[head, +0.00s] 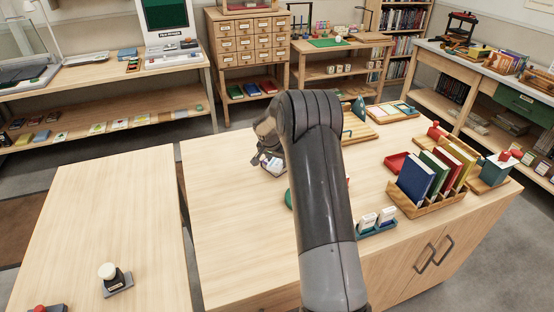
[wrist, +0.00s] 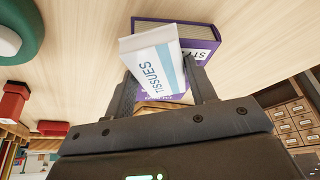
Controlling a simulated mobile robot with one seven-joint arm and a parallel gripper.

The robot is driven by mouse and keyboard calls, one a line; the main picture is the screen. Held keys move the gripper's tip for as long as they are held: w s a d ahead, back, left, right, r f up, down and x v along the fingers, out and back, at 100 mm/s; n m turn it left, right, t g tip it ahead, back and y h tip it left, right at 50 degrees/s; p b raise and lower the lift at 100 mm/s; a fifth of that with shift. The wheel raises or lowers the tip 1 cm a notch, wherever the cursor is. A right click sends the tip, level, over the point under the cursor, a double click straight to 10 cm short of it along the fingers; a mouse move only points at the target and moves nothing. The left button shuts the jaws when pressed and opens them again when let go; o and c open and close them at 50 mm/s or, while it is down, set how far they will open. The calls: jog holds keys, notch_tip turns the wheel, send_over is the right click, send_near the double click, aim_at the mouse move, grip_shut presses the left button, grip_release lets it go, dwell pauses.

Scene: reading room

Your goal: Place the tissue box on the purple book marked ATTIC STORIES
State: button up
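The tissue box (wrist: 157,66) is white with a blue stripe and the word TISSUES, and sits between the two fingers of my gripper (wrist: 160,72) in the wrist view. The fingers appear to press on its two sides. The purple book (wrist: 170,35) lies on the table behind and below the box, with part of its lettering showing. The box covers much of the book; I cannot tell whether they touch. In the head view the tissue box (head: 272,164) shows small at the left of my arm, over the middle table, and my arm hides part of that spot.
The wooden table (head: 225,220) is clear at its left and front. A rack of upright books (head: 415,180), a red tray (head: 397,162) and a blue holder (head: 375,228) stand to the right. A stamp (head: 115,280) stands on the left table.

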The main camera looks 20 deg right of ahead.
jog(key=o, duration=0.4)
jog(key=shift+a+r, duration=0.1)
jog(key=shift+r, duration=0.35)
jog(key=v, duration=1.1)
jog(key=s+a+r+n+t+y, duration=0.1)
jog(key=s+a+r+n, duration=0.15)
jog(key=s+r, duration=0.65)
jog(key=s+a+r+n, duration=0.2)
jog(key=s+a+r, duration=0.2)
jog(key=s+r, duration=0.55)
jog(key=s+a+f+n, duration=0.1)
jog(key=s, duration=0.7)
jog(key=s+a+f+n+t+y, duration=0.1)
jog(key=s+a+n, duration=0.1)
jog(key=s, duration=0.7)
jog(key=s+a+f+n+y, duration=0.1)
jog(key=s+a, duration=0.1)
jog(key=s, duration=0.6)
jog(key=shift+s+a+f+n, duration=0.2)
jog(key=shift+f+n, duration=0.05)
jog(key=shift+f, duration=0.1)
